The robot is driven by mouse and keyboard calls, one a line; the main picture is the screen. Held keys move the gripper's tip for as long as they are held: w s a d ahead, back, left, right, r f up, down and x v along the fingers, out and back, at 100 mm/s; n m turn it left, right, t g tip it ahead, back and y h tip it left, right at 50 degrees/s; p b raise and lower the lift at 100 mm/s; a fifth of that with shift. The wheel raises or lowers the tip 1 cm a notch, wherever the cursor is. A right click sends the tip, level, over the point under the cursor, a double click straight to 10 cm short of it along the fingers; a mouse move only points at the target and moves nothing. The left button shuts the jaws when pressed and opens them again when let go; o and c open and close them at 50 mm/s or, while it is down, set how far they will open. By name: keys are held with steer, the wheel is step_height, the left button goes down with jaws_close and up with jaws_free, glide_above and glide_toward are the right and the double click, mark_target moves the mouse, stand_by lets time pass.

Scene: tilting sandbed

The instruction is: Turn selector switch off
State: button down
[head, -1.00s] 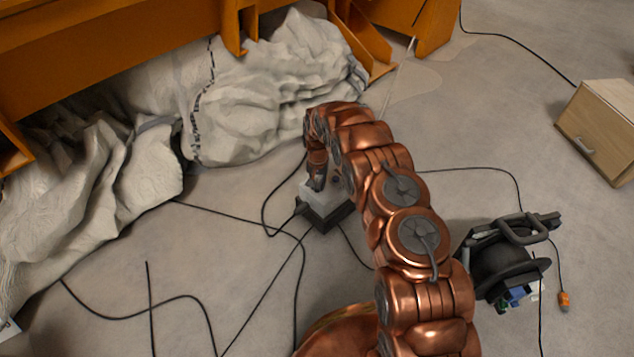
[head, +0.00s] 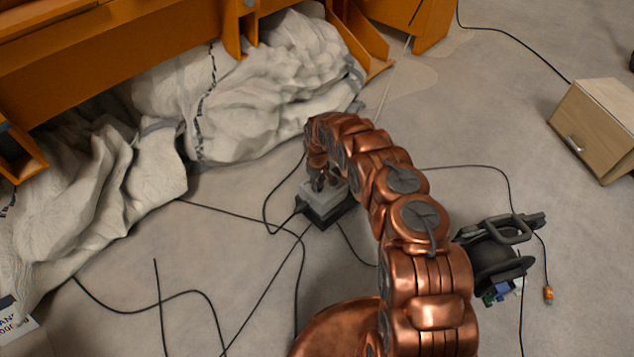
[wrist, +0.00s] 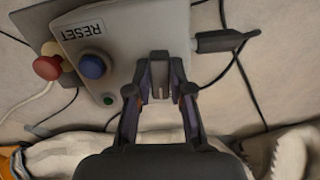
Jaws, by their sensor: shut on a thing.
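The control box (head: 336,213) sits on the floor below the end of my arm, with a light grey top and dark base. In the wrist view its grey face (wrist: 120,30) carries a RESET label, a blue button (wrist: 93,66) and a small green button (wrist: 108,99). A red mushroom button (wrist: 47,67) stands at its left. My gripper (wrist: 160,72) is over the right part of the face. It is shut on the selector switch (wrist: 160,91), a dark knob mostly hidden between the fingers. The switch's angle is hard to tell.
Black cables (head: 262,292) run across the floor around the box, and a dark plug (wrist: 215,41) enters its side. A cable reel (head: 492,255) stands to the right. White crumpled sheeting (head: 245,105) and an orange frame lie behind. A wooden cabinet (head: 600,128) is at far right.

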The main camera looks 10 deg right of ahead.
steer(key=shift+n, duration=0.5)
steer(key=c, duration=1)
jaws_free()
steer(key=shift+c, duration=0.2)
steer(key=shift+r, duration=0.1)
step_height(320, 180, up, 12)
stand_by(0.4)
